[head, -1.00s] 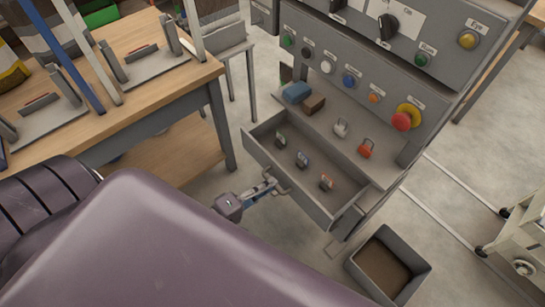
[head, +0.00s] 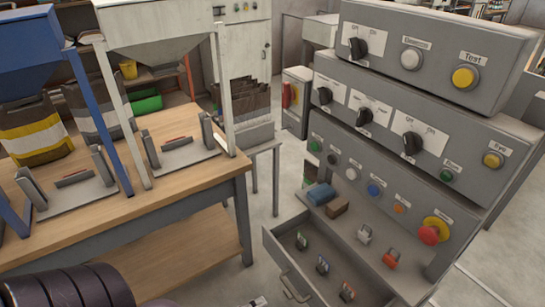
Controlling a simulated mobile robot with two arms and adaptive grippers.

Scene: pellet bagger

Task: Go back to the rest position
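My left arm shows as dark ribbed links at the lower left of the head view. A small grey sliver at the bottom edge, left of the drawer handle (head: 294,289), may be part of my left gripper; its fingers are hidden below the frame. My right gripper is out of view. The open drawer (head: 277,252) of the grey control cabinet (head: 400,185) is cut off at the bottom and holds several small tagged items. No gripper is seen touching the handle.
A wooden table (head: 195,190) with blue and white frames stands at left. The cabinet shelf holds a blue block (head: 321,194), a brown block (head: 337,206), a white padlock (head: 364,234) and a red padlock (head: 391,259). Floor shows between table and cabinet.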

